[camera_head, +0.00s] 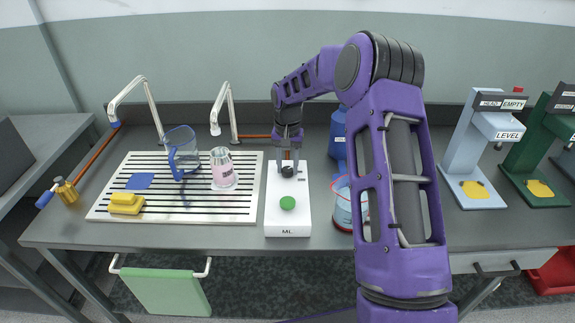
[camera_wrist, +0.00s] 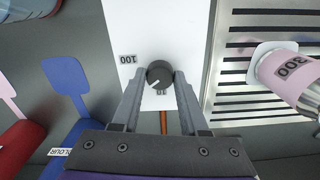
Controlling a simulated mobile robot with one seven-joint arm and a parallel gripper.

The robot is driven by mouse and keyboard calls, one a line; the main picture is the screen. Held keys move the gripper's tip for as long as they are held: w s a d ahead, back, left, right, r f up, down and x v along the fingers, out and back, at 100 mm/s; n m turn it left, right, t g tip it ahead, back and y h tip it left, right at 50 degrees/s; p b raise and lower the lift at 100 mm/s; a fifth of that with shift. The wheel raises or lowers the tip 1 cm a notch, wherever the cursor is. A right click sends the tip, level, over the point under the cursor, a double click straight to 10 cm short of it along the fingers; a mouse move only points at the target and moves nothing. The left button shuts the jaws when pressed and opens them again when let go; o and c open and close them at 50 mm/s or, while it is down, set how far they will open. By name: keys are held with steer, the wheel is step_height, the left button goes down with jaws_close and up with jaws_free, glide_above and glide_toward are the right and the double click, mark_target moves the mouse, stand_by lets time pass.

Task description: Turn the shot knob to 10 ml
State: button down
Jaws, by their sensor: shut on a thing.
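The shot knob (camera_wrist: 160,75) is a round black dial with a pale pointer line, on top of a white box (camera_head: 287,219) marked ML. In the wrist view a label reading 100 stands beside the knob, and the small label at its near edge is too small to read with certainty. My gripper (camera_wrist: 159,80) reaches down from above, with one finger on each side of the knob, shut on it. In the head view the knob (camera_head: 288,171) is partly covered by my gripper (camera_head: 287,168). A green button (camera_head: 288,203) is on the box's front part.
A slatted drain tray (camera_head: 240,207) left of the box holds a blue-handled jug (camera_head: 181,152), a pink-labelled vessel (camera_head: 223,170) and a yellow sponge (camera_head: 126,203). A clear container (camera_head: 343,206) stands close right of the box. Blue (camera_head: 471,145) and green stands are far right.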

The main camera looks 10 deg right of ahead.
mark_target(287, 169)
steer(key=n+p, duration=0.1)
steer(key=n, duration=0.4)
steer(key=shift+r, duration=0.1)
steer(key=n+p, duration=0.1)
steer(key=n, duration=0.4)
steer(key=shift+n, duration=0.3)
stand_by(0.3)
steer(key=shift+c, duration=2.1)
jaws_free()
step_height(287, 169, up, 17)
steer(key=p, duration=0.1)
steer(key=shift+r, duration=0.2)
